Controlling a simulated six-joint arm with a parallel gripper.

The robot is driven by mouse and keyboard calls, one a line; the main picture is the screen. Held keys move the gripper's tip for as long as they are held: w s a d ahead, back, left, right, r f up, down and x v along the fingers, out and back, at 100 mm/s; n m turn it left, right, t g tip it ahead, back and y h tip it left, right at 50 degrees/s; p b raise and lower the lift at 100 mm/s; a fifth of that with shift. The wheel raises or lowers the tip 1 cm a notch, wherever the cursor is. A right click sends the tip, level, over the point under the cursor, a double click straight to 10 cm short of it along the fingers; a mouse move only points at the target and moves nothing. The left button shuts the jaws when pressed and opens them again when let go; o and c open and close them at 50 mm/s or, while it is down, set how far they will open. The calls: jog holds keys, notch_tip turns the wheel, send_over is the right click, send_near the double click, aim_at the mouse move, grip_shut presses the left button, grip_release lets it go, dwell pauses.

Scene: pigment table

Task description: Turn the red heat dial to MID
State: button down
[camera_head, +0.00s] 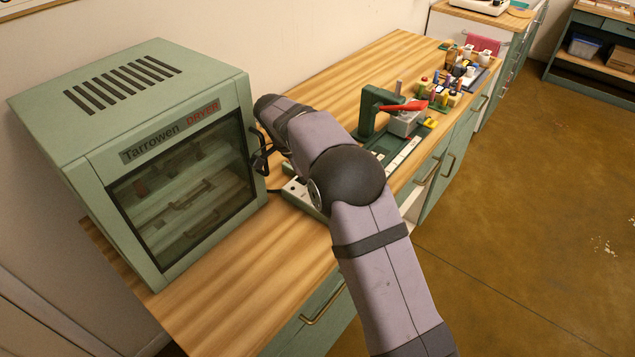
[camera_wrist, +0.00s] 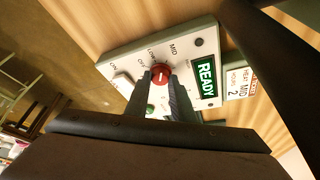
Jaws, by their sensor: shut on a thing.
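The red heat dial (camera_wrist: 160,73) sits on a white control panel (camera_wrist: 127,57) in the wrist view. The labels OFF, LOW and MID run around its far side. A short pale mark shows on the dial, but I cannot tell which label it points to. My gripper (camera_wrist: 161,85) is shut on the dial, with one dark finger on each side of it. In the head view, the panel (camera_head: 296,193) stands on the wooden table beside the dryer, and my arm hides its dial.
The green dryer (camera_head: 100,170) stands close on the left; a green press (camera_head: 368,112) stands behind.

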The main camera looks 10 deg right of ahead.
jog(key=c, duration=1.5)
grip_release()
jog(key=shift+c, duration=0.2)
jog(key=v, duration=0.7)
jog(key=shift+r+b, duration=0.15)
jog(key=shift+b, duration=0.3)
jog(key=s+d+f+n+y+p, duration=0.1)
jog(key=s+n, duration=0.4)
jog(key=s, duration=0.5)
jog(key=s+d+f+n+y+p, duration=0.1)
jog(key=s+d+n, duration=0.4)
jog(key=s, duration=0.5)
jog(key=s+d+f+n+g+y+p, duration=0.1)
jog(key=s+d+f+n, duration=0.3)
jog(key=s, duration=0.6)
jog(key=shift+f+n+y+p, duration=0.4)
jog(key=shift+f+n+y, duration=0.1)
jog(key=shift+f+y, duration=0.2)
